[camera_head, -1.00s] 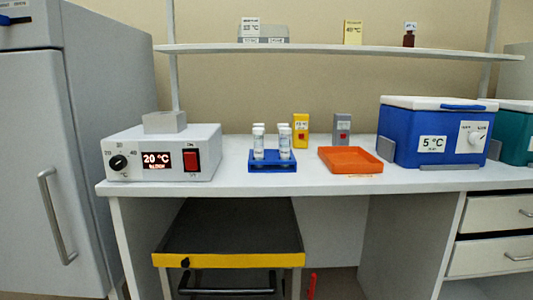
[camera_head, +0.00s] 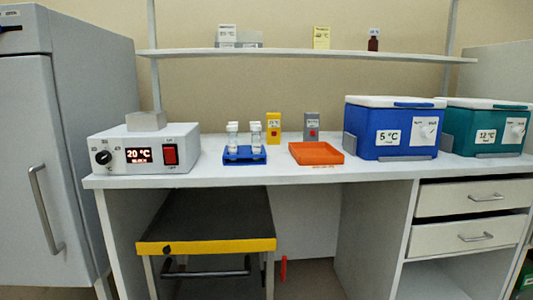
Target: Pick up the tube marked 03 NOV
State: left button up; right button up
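Several white-capped tubes (camera_head: 256,137) stand upright in a blue rack (camera_head: 245,161) on the white bench, left of its middle. Their labels are too small to read, so I cannot tell which one is marked 03 NOV. Neither of my grippers shows in the head view.
A heater box reading 20 °C (camera_head: 145,150) stands left of the rack, an orange tray (camera_head: 316,154) right of it. A blue cooler marked 5 °C (camera_head: 392,128) and a teal cooler (camera_head: 487,127) stand further right. A dark-topped cart (camera_head: 207,215) is below the bench.

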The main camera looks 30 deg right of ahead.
aim_at(255, 129)
jog(key=u, duration=0.05)
jog(key=k, duration=0.25)
jog(key=z, duration=0.9)
jog(key=i, duration=0.5)
jog(key=k, duration=0.45)
jog(key=u, duration=0.65)
jog(key=i, duration=0.75)
jog(key=u, duration=0.2)
jog(key=k, duration=0.55)
jog(key=z, duration=0.55)
